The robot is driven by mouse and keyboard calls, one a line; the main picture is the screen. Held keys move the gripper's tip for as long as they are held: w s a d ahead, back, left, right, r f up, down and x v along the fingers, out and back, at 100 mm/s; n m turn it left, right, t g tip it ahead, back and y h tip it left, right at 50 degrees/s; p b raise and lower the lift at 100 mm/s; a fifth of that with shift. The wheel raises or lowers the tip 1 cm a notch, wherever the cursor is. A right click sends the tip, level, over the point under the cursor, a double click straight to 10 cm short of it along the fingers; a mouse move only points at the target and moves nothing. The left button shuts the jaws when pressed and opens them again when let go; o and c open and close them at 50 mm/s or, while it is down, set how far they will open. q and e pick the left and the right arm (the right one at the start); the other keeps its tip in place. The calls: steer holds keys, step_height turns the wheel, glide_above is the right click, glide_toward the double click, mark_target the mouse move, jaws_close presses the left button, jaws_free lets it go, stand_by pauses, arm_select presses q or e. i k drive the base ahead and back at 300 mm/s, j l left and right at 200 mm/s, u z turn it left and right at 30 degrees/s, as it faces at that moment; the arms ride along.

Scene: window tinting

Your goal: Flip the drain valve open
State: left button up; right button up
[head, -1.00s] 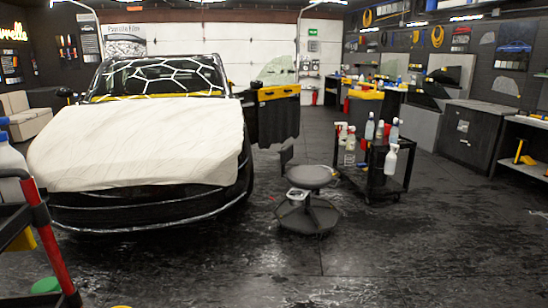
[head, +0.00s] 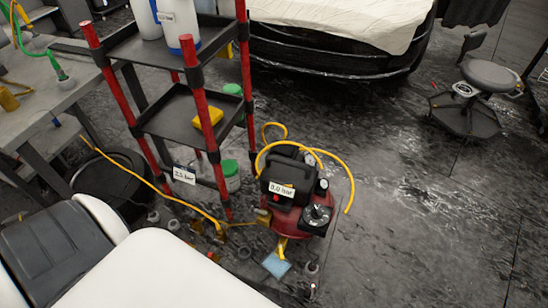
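A red and black air compressor (head: 291,213) stands on the floor right of the red-posted rack, with a "0.0 bar" label (head: 282,190) on it. A round black knob or dial sits on its right side. A small brass-coloured fitting (head: 263,215) shows low on its left side, and a yellow piece (head: 281,248) hangs below its front. I cannot tell which part is the drain valve, or how its lever stands. A light blue cloth or pad (head: 277,264) lies on the floor below the compressor. Neither of my grippers is in view.
A yellow hose (head: 176,198) runs along the floor to the compressor. The rack (head: 185,115) has a "2.5 bar" tag. Small bottles (head: 311,275) stand nearby. A workbench (head: 50,90) is left, a car (head: 340,45) behind, a stool (head: 478,95) right. Floor right of the compressor is clear.

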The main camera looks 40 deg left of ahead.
mark_target(282, 258)
steer(key=k+u, duration=0.1)
steer(key=u, duration=0.3)
steer(key=k+u, duration=0.15)
steer(key=u, duration=0.25)
steer(key=k+j+u, duration=0.1)
steer(key=u, duration=0.3)
